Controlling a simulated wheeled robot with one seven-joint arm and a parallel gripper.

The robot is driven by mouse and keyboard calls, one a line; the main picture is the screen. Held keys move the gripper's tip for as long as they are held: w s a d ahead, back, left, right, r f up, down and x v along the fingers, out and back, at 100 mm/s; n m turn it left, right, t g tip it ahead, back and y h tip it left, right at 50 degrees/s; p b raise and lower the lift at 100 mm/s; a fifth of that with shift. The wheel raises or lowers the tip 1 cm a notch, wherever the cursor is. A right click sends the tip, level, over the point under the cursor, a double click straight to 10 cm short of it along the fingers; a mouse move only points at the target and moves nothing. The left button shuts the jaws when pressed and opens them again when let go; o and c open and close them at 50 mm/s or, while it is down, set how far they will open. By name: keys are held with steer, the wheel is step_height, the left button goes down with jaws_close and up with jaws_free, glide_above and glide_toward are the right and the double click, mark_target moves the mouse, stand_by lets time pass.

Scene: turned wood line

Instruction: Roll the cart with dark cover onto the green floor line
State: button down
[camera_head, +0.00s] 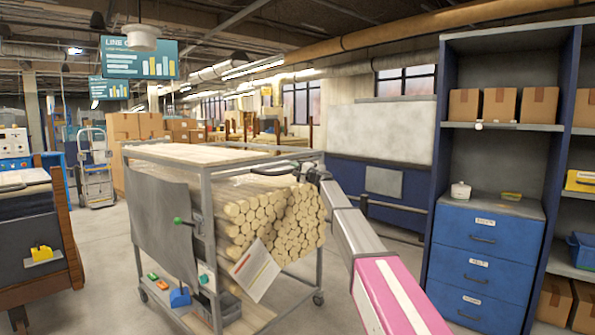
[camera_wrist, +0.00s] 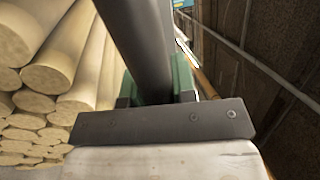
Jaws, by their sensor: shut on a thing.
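The cart (camera_head: 208,214) is a grey metal frame on casters, loaded with a stack of round wooden dowels (camera_head: 270,222). A dark grey cover (camera_head: 160,225) hangs on its left front side. My gripper (camera_head: 314,172) is at the cart's upper right corner. In the wrist view my gripper (camera_wrist: 155,88) is shut on a dark metal bar (camera_wrist: 140,40) of the cart, with green pads on either side. Dowel ends (camera_wrist: 45,80) fill the left of that view. No green floor line shows in either view.
A dark bench with a wooden edge (camera_head: 66,220) stands close at left. Blue drawers (camera_head: 485,250) and shelving (camera_head: 505,127) stand at right. A hand truck (camera_head: 95,170) and stacked cardboard boxes (camera_head: 135,127) are behind. Bare concrete floor (camera_head: 100,260) lies between the bench and cart.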

steer(key=shift+w+a, duration=0.15)
steer(key=c, duration=0.9)
jaws_free()
steer(key=shift+a, duration=0.1)
steer(key=v, duration=1)
steer(key=shift+s+d+f, duration=0.15)
steer(key=shift+s+d, duration=0.1)
steer(key=shift+d, duration=0.05)
